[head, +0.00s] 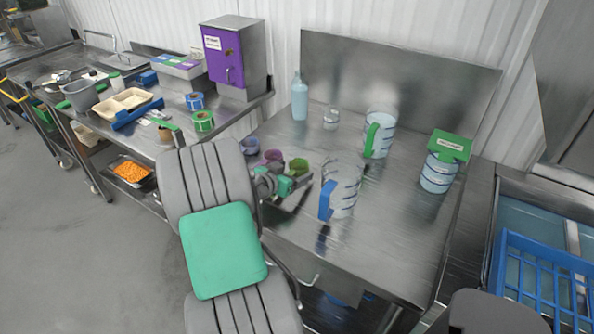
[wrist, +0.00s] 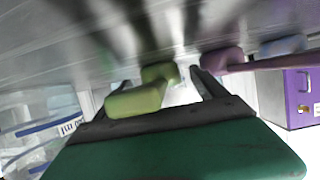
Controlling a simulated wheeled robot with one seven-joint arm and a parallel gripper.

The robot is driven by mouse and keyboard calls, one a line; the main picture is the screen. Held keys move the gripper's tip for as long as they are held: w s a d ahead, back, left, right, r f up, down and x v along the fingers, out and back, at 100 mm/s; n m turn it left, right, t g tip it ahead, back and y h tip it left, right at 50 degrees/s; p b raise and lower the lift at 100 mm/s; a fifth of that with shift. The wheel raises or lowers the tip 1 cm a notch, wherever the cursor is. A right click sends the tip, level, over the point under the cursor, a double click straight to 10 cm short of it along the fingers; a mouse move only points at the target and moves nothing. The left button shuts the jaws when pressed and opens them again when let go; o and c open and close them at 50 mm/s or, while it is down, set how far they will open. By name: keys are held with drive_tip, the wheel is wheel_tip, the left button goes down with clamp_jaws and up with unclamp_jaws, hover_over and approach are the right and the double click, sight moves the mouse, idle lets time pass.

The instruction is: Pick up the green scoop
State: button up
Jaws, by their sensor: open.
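The green scoop (head: 298,165) is on the steel table, at the right end of a small group of scoops. My gripper (head: 287,186) is low over the table, just in front of it. In the wrist view the scoop is yellow-green (wrist: 137,100), with its near part close to the left finger. My gripper (wrist: 160,82) is open there, its two fingers spread with part of the scoop showing between them. I cannot tell whether a finger touches the scoop.
A purple scoop (head: 273,156) and a blue-violet scoop (head: 250,146) are left of the green one. A clear jug with a blue handle (head: 345,185) stands close to the right of my gripper. A green-handled jug (head: 379,133) and a bottle (head: 299,97) stand farther back.

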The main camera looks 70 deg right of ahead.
drive_tip(key=c, duration=1.4)
drive_tip(key=shift+r, duration=0.1)
